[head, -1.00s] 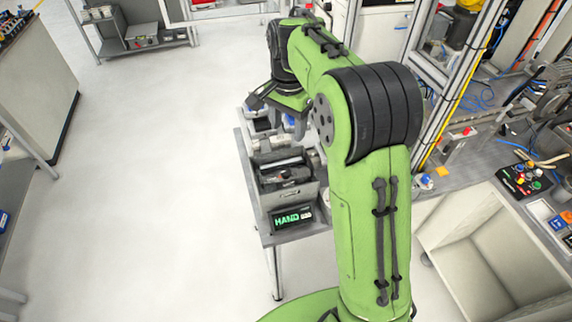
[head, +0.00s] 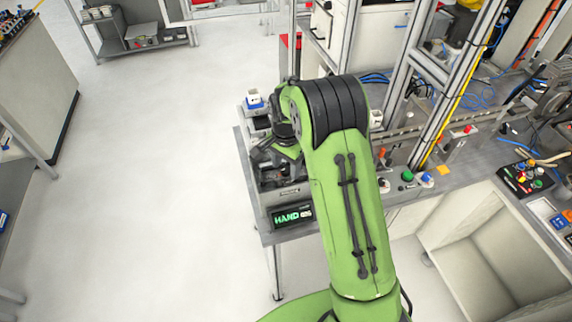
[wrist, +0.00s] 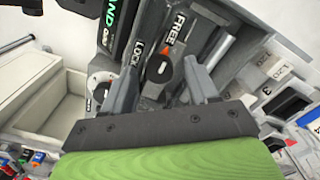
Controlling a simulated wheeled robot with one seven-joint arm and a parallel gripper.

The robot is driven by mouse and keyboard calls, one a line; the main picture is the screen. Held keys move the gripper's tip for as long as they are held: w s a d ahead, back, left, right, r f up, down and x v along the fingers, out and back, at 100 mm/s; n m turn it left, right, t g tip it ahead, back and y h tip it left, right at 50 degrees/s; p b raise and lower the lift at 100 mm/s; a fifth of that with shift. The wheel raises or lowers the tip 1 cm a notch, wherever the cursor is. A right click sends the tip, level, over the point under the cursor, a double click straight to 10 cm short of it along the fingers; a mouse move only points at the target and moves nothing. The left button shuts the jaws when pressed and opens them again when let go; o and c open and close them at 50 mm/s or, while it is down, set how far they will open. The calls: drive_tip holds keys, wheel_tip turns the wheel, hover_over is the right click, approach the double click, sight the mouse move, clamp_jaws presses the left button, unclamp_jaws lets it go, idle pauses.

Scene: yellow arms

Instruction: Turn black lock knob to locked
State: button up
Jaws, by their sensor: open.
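The black lock knob (wrist: 158,71) shows in the wrist view on a dark panel, beside a white LOCK label (wrist: 137,52) and a FREE label (wrist: 177,27). I cannot clearly tell which label it points to. My gripper (wrist: 160,78) is open. One grey finger is left of the knob and the other right of it, with space between them. I cannot tell how far the fingertips are above the panel. In the head view my gripper (head: 264,153) is low over the grey unit with the green HAND display (head: 292,216), and my arm hides the knob.
The unit stands on a grey table (head: 290,236) with a side bench (head: 450,184) to the right. Small labelled holders (wrist: 270,68) lie right of the knob in the wrist view. A metal frame post (head: 402,75) rises behind my arm. Open floor (head: 150,160) is to the left.

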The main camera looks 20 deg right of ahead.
drive_tip(key=c, duration=1)
drive_tip(key=shift+c, duration=0.2)
drive_tip(key=shift+n, duration=0.3)
drive_tip(key=n, duration=0.3)
drive_tip(key=shift+n+b, duration=0.3)
drive_tip(key=shift+b, duration=0.05)
drive_tip(key=n, duration=0.4)
drive_tip(key=shift+n+b, duration=0.3)
drive_tip(key=n, duration=0.4)
drive_tip(key=shift+a+b, duration=0.1)
drive_tip(key=shift+b, duration=0.2)
drive_tip(key=shift+n+b, duration=0.3)
drive_tip(key=shift+n, duration=2.2)
drive_tip(key=o, duration=1)
